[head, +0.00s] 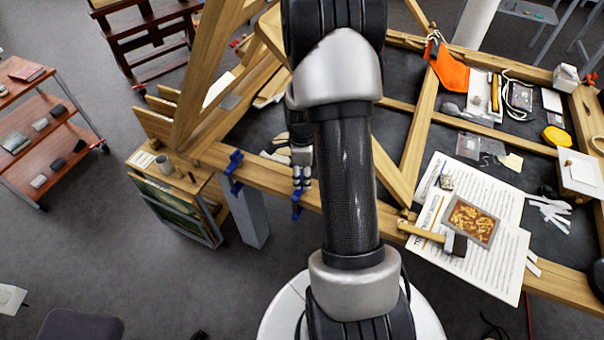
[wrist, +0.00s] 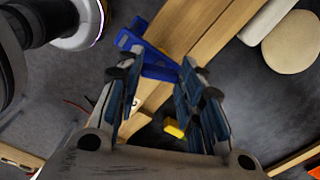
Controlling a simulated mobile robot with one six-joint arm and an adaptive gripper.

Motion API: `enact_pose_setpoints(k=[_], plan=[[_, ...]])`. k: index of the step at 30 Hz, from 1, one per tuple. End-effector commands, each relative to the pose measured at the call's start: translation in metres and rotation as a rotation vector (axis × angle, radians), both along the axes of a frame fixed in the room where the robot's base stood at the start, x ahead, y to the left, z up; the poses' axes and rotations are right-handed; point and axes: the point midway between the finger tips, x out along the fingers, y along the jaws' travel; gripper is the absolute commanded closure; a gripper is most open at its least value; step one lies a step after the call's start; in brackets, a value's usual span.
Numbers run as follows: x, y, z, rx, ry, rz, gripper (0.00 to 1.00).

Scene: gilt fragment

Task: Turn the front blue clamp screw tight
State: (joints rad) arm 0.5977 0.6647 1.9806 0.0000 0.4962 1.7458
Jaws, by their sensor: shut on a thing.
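The front blue clamp (head: 297,206) sits on the near wooden rail of the frame, left of my arm in the head view. In the wrist view its blue body (wrist: 150,58) lies across the wood at the fingertips. My gripper (head: 302,183) is at this clamp, partly hidden behind my arm. In the wrist view my gripper (wrist: 153,72) has its fingers on either side of the clamp, shut on its screw part. The exact contact is hard to see. A second blue clamp (head: 234,166) sits further left on the same rail.
A wooden mallet (head: 455,243) lies by a gilt fragment (head: 471,221) on printed sheets to the right. Slanted wooden beams (head: 205,70) rise left of my arm. A wooden rack (head: 178,205) stands left of the rail. In the wrist view a yellow piece (wrist: 174,128) shows between the fingers.

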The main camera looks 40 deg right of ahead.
Motion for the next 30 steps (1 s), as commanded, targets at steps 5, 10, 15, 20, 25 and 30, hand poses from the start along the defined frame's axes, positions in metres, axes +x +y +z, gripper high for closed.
enact_pose_setpoints(k=[5, 10, 15, 20, 25, 30], plan=[[0.0003, -0.0004, 0.0002, -0.001, -0.001, -0.113, 0.89], [0.0003, -0.0004, 0.0002, -0.001, -0.001, -0.186, 0.89], [0.0003, -0.0004, 0.0002, -0.001, -0.001, -0.224, 0.89], [0.0003, -0.0004, 0.0002, -0.001, -0.001, -0.239, 0.89], [0.0002, -0.0004, 0.0002, -0.001, -0.001, -0.239, 0.89], [0.0002, -0.0004, 0.0002, -0.001, -0.001, -0.239, 0.65]])
